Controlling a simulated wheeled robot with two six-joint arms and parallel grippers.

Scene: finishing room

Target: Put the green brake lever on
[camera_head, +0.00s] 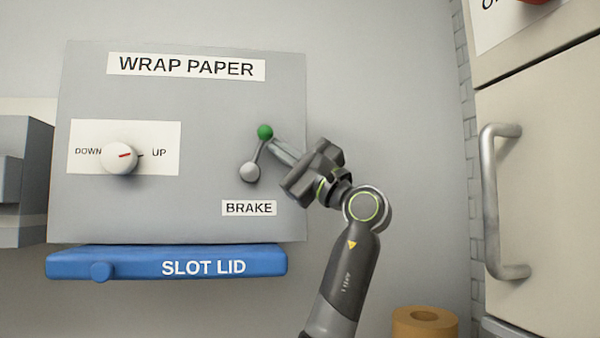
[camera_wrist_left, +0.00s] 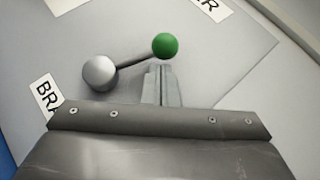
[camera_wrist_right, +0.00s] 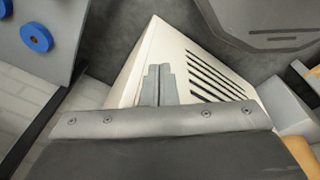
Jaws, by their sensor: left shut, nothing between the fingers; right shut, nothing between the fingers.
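The brake lever has a green ball knob (camera_head: 265,132) on a thin rod, which rises from a round grey hub (camera_head: 250,172) on the grey panel. The rod leans up and slightly right in the head view, above the BRAKE label (camera_head: 249,208). My left gripper (camera_head: 274,143) is shut and empty, its fingertips right beside the rod just below the knob. In the left wrist view the green knob (camera_wrist_left: 165,46) is just beyond the closed fingertips (camera_wrist_left: 160,70); whether they touch the lever I cannot tell. My right gripper (camera_wrist_right: 159,72) is shut and empty, away from the panel.
The WRAP PAPER panel (camera_head: 200,100) also carries a white DOWN/UP knob (camera_head: 119,158). A blue slot lid (camera_head: 130,265) sits along its lower edge. A cabinet with a metal handle (camera_head: 490,200) stands at right. A brown roll (camera_head: 425,322) is below. Bare wall lies between panel and cabinet.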

